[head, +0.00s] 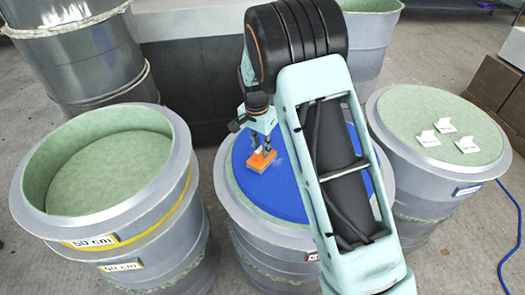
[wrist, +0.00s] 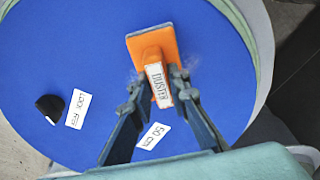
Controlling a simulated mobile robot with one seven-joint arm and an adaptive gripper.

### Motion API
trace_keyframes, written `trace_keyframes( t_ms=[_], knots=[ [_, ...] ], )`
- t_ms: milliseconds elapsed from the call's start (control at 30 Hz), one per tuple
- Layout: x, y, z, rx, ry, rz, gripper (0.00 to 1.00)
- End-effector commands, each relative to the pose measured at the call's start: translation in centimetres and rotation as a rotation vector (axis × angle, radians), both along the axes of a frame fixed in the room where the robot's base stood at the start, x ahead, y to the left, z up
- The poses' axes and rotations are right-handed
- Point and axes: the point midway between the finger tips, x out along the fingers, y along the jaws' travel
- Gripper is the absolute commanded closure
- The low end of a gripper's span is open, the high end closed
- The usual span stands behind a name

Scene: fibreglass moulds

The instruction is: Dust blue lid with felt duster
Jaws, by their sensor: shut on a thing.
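The blue lid (head: 290,198) is a flat round top on the middle grey mould, partly hidden by my arm in the head view. It fills most of the wrist view (wrist: 60,60). The felt duster (wrist: 153,42) is an orange block with a white label reading DUSTER; it also shows in the head view (head: 254,162), at the lid's left-centre part. My gripper (head: 260,143) is shut on the duster's handle, one finger on each side. The duster is at the lid surface; contact is hard to confirm. Faint whitish dust shows beside the duster.
On the lid are a black knob-like piece (wrist: 50,108), a white label (wrist: 78,108) and a 50 cm label (wrist: 153,136). An open mould (head: 100,165) stands left. A right mould (head: 430,125) carries three white tags. A blue cable (head: 506,235) lies at far right.

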Motion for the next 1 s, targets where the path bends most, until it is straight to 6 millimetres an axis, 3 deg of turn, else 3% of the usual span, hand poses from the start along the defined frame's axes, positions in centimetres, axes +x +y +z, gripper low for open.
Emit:
trace_keyframes(
  t_ms=[300,1000],
  knots=[
    [2.6,0.5,-0.2,0.0,-0.001,0.0,1.0],
    [6.4,1.3,-0.1,0.001,-0.001,0.0,1.0]
  ],
)
